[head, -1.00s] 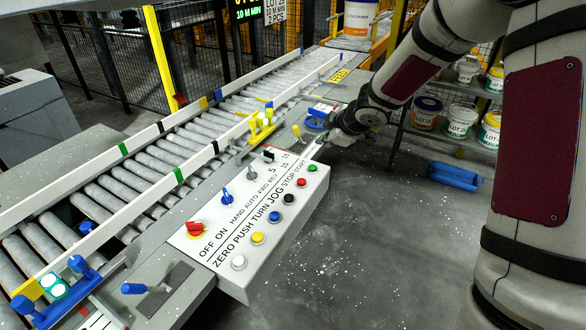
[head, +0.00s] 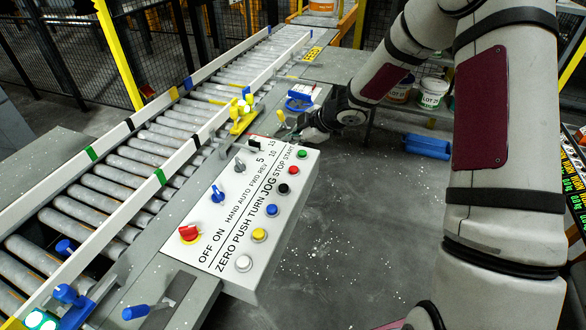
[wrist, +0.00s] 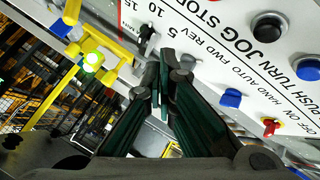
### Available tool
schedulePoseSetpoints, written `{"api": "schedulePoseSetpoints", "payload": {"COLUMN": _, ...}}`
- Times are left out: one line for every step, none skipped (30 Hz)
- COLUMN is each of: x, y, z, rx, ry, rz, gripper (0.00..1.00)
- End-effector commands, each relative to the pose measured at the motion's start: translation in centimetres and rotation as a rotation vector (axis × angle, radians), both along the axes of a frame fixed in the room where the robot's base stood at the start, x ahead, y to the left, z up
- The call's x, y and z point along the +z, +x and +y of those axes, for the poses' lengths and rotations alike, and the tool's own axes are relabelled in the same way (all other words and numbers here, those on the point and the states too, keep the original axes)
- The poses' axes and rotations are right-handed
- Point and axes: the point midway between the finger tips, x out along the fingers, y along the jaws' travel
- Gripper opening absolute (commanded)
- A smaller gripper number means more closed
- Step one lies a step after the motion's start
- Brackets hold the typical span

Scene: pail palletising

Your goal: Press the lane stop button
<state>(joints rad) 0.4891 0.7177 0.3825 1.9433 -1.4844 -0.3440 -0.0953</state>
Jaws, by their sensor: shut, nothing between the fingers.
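The white control panel (head: 235,225) carries a row of push buttons along its right edge in the head view. The red button (head: 293,170), beside the word STOP, sits between the green START button (head: 302,154) and the black JOG button (head: 283,188). My gripper (head: 290,137) is by the far end of the panel, apart from the red button. In the wrist view its dark green fingers (wrist: 164,78) are together and empty, pointing toward the panel face.
The roller conveyor (head: 133,150) runs along the panel's left. A yellow bracket (head: 240,115) stands at its rail and a blue fixture (head: 302,97) lies beyond the panel. Rotary switches, including a red one (head: 189,233), rise from the panel. Open floor lies to the right.

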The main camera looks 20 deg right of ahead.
Motion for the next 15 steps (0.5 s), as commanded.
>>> {"api": "schedulePoseSetpoints", "payload": {"x": -0.6, "y": 0.2, "z": 0.0, "rx": 0.001, "ry": -0.001, "rz": 0.000, "gripper": 0.00}}
{"api": "schedulePoseSetpoints", "payload": {"x": -0.8, "y": 0.3, "z": 0.0, "rx": 0.000, "ry": -0.001, "rz": -0.001, "gripper": 0.00}}
{"api": "schedulePoseSetpoints", "payload": {"x": -1.1, "y": 0.3, "z": 0.0, "rx": -0.001, "ry": -0.001, "rz": -0.001, "gripper": 0.00}}
{"api": "schedulePoseSetpoints", "payload": {"x": -1.4, "y": 0.3, "z": 0.0, "rx": -0.002, "ry": 0.000, "rz": 0.000, "gripper": 0.00}}
{"api": "schedulePoseSetpoints", "payload": {"x": -1.7, "y": 0.3, "z": -0.1, "rx": -0.002, "ry": 0.000, "rz": 0.000, "gripper": 0.00}}
{"api": "schedulePoseSetpoints", "payload": {"x": -2.0, "y": 0.3, "z": -0.1, "rx": -0.002, "ry": 0.000, "rz": 0.000, "gripper": 0.00}}
{"api": "schedulePoseSetpoints", "payload": {"x": -2.3, "y": 0.3, "z": -0.1, "rx": -0.001, "ry": -0.001, "rz": -0.001, "gripper": 0.00}}
{"api": "schedulePoseSetpoints", "payload": {"x": -2.5, "y": 0.3, "z": 0.0, "rx": -0.001, "ry": -0.001, "rz": -0.001, "gripper": 0.00}}
{"api": "schedulePoseSetpoints", "payload": {"x": -2.8, "y": 0.3, "z": 0.0, "rx": -0.001, "ry": -0.001, "rz": -0.001, "gripper": 0.00}}
{"api": "schedulePoseSetpoints", "payload": {"x": -3.0, "y": 0.3, "z": 0.0, "rx": -0.001, "ry": -0.001, "rz": -0.001, "gripper": 0.00}}
{"api": "schedulePoseSetpoints", "payload": {"x": -3.2, "y": 0.3, "z": 0.0, "rx": -0.002, "ry": 0.000, "rz": 0.000, "gripper": 0.00}}
{"api": "schedulePoseSetpoints", "payload": {"x": -3.6, "y": 0.2, "z": 0.0, "rx": -0.001, "ry": 0.000, "rz": 0.001, "gripper": 0.00}}
{"api": "schedulePoseSetpoints", "payload": {"x": -3.8, "y": 0.2, "z": 0.0, "rx": -0.001, "ry": -0.001, "rz": -0.001, "gripper": 0.00}}
{"api": "schedulePoseSetpoints", "payload": {"x": -4.0, "y": 0.2, "z": 0.0, "rx": -0.001, "ry": -0.001, "rz": -0.001, "gripper": 0.00}}
{"api": "schedulePoseSetpoints", "payload": {"x": -4.3, "y": 0.2, "z": 0.0, "rx": 0.000, "ry": -0.001, "rz": -0.001, "gripper": 0.00}}
